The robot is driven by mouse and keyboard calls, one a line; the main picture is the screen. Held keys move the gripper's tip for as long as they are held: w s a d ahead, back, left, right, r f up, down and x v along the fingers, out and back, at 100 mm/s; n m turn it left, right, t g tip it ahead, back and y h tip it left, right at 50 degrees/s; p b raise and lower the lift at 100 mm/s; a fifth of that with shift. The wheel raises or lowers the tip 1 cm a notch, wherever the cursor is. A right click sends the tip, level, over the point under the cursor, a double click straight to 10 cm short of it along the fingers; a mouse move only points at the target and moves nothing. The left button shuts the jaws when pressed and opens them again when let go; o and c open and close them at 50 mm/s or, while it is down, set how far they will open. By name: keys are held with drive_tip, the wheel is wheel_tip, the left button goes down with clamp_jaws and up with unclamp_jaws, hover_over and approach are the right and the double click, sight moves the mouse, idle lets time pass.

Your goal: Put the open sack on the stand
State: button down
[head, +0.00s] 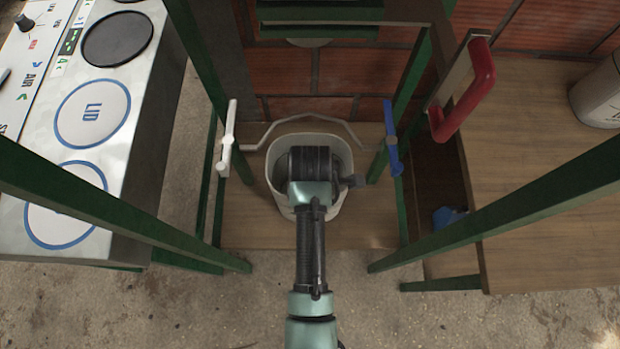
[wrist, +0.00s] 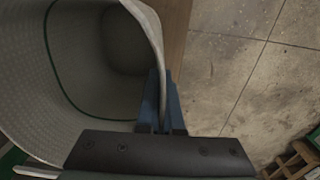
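The open sack (wrist: 60,60) is pale, woven and has a dark green line; it fills the upper left of the wrist view with its mouth open. In the head view the sack (head: 338,160) shows below my wrist, between the green legs and over a wooden board (head: 260,215). My gripper (wrist: 160,105) has its blue fingers on both sides of the sack's rim, closed on it. My wrist hides the fingers in the head view. The green-legged frame (head: 205,60) stands around the board and looks like the stand. I cannot tell whether the sack's bottom touches the board.
A white lever (head: 227,140) and a blue lever (head: 391,140) flank the sack. A red handle (head: 468,90) juts out at the right above a wooden table (head: 550,190). A control panel with lids (head: 92,112) stands at the left. Brick wall lies behind; bare floor in front.

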drive_tip(key=w+f+b, duration=0.1)
drive_tip(key=w+f, duration=0.2)
drive_tip(key=w, duration=0.3)
drive_tip(key=shift+w+f, duration=0.2)
drive_tip(key=shift+w, duration=0.2)
drive_tip(key=shift+f, duration=0.1)
drive_tip(key=c, duration=1.1)
unclamp_jaws()
wheel_tip(320, 180, up, 12)
drive_tip(key=shift+s+r+p, duration=0.1)
drive_tip(key=shift+s+p, duration=0.05)
drive_tip(key=shift+p, duration=0.75)
